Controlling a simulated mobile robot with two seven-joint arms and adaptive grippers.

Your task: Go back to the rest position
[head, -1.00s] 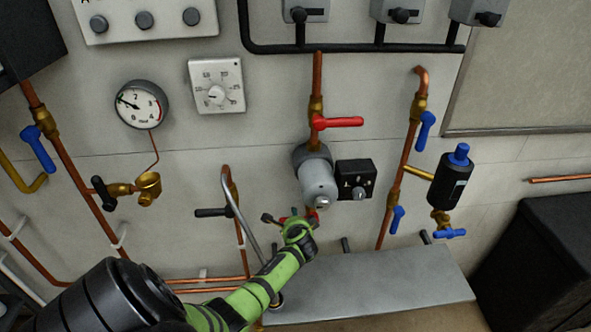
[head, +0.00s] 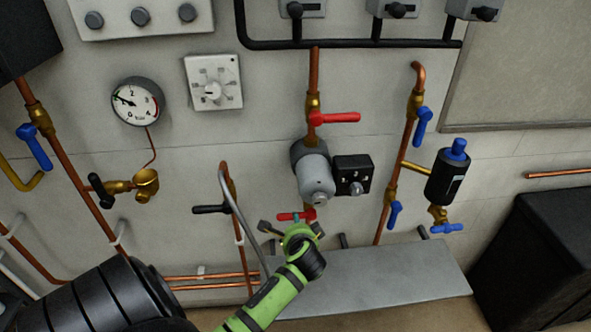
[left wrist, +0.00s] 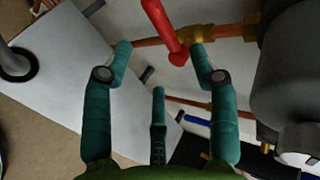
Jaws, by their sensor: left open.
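My left gripper (head: 297,229) reaches in from the lower left in the head view, just below the grey pump (head: 316,176) and close to a lower red valve handle (head: 297,215). In the left wrist view its teal fingers (left wrist: 158,62) are spread open with nothing between them. The red handle (left wrist: 166,30) shows just beyond the fingertips there, with a visible gap to each finger. The handle sits on a brass valve (left wrist: 196,41) on a copper pipe. My right gripper is in neither view.
A grey ledge (head: 375,278) runs below the pump. A bent grey pipe (head: 238,210) stands just left of my gripper. A black box (head: 535,262) stands at the lower right. A second red handle (head: 334,117) is above the pump.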

